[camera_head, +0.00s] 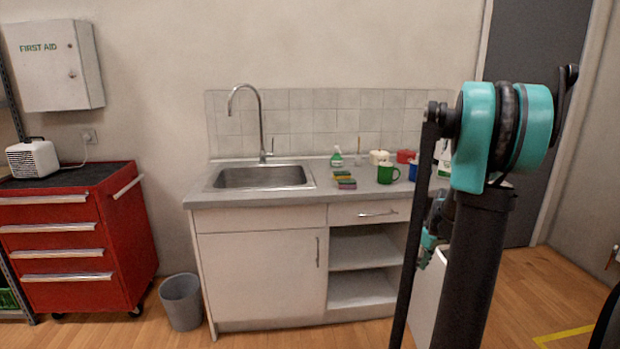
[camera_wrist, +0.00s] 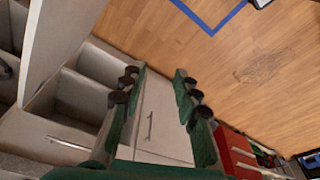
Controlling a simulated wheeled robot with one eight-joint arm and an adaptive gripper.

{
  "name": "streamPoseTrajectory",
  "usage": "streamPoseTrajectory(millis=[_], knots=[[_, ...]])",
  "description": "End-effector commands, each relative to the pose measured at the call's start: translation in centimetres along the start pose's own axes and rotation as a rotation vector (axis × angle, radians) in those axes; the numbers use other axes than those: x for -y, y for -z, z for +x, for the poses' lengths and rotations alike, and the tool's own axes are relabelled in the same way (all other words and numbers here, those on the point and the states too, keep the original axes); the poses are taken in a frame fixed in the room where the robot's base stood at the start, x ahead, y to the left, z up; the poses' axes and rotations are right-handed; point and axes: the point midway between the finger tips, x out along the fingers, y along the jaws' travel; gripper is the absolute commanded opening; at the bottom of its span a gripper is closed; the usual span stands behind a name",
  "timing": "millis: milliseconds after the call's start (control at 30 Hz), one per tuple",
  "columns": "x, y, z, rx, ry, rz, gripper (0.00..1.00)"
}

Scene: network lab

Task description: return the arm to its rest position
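My arm rises on the right side of the head view, with its teal joint in front of the counter's right end. My gripper shows in the wrist view (camera_wrist: 156,82) with its two green, dark-tipped fingers spread apart. Nothing is between them; a white cabinet front and wood floor show behind. In the head view a small teal part of my arm's far end shows low behind the black links, beside the cabinet; the fingers cannot be made out there.
A sink counter (camera_head: 330,195) stands ahead, holding a green mug (camera_head: 387,173), sponges (camera_head: 344,181) and a spray bottle (camera_head: 336,157). A red tool cabinet (camera_head: 75,245) and grey bin (camera_head: 181,301) stand left. Blue tape (camera_wrist: 210,30) marks open floor.

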Motion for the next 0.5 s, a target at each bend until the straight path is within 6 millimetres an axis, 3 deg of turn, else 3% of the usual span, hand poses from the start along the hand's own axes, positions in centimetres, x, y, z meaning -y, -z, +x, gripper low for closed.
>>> streamPoseTrajectory(millis=[33,200,500], knots=[[2.5,-0.1,-0.4,0.000,-0.014,0.027,0.31],[9.3,-1.4,-1.2,-0.012,-0.064,0.149,0.31],[19.6,-6.3,-0.9,-0.074,-0.138,0.358,0.31]])
